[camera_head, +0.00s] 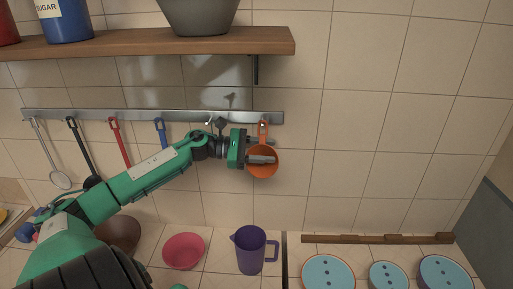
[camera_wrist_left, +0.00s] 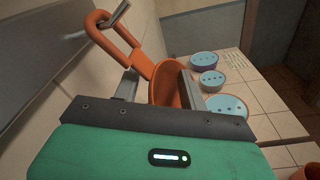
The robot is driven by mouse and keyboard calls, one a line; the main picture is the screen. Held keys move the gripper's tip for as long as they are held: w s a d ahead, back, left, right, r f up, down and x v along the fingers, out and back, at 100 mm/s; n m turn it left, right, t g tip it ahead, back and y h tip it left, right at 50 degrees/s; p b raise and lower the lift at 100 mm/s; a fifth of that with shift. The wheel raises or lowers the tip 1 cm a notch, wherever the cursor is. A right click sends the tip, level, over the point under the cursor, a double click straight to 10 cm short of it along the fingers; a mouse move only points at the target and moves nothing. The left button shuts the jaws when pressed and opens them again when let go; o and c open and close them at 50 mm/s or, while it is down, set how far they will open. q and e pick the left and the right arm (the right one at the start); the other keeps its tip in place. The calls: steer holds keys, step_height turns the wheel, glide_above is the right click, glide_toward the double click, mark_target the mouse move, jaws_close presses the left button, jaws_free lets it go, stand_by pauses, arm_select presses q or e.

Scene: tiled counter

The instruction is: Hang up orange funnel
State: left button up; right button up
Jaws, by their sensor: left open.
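The orange funnel (camera_head: 263,172) is at the right end of the metal wall rail (camera_head: 60,114), its handle upward and its bowl below. In the left wrist view the looped handle of the orange funnel (camera_wrist_left: 137,60) is around a metal hook (camera_wrist_left: 119,14). My left gripper (camera_head: 272,151) is open in front of the funnel's upper part. In the wrist view the fingers of my left gripper (camera_wrist_left: 158,88) stand apart on either side of the funnel. Whether a finger touches it cannot be told. My right gripper is out of view.
Several utensils, such as a red one (camera_head: 119,140), hang along the rail to the left. A wooden shelf (camera_head: 150,42) is above. A purple jug (camera_head: 250,250) and a pink bowl (camera_head: 183,251) stand below on the counter. Blue-topped round things (camera_head: 328,272) are at lower right.

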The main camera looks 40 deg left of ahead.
arm_select(q)
steer(key=shift+s+a+f+b, duration=0.15)
steer(key=shift+s+a+b, duration=0.15)
steer(key=shift+a+b, duration=0.05)
steer(key=b+v, duration=0.5)
steer(key=v, duration=0.8)
steer(key=shift+b, duration=0.35)
steer(key=shift+d, duration=0.15)
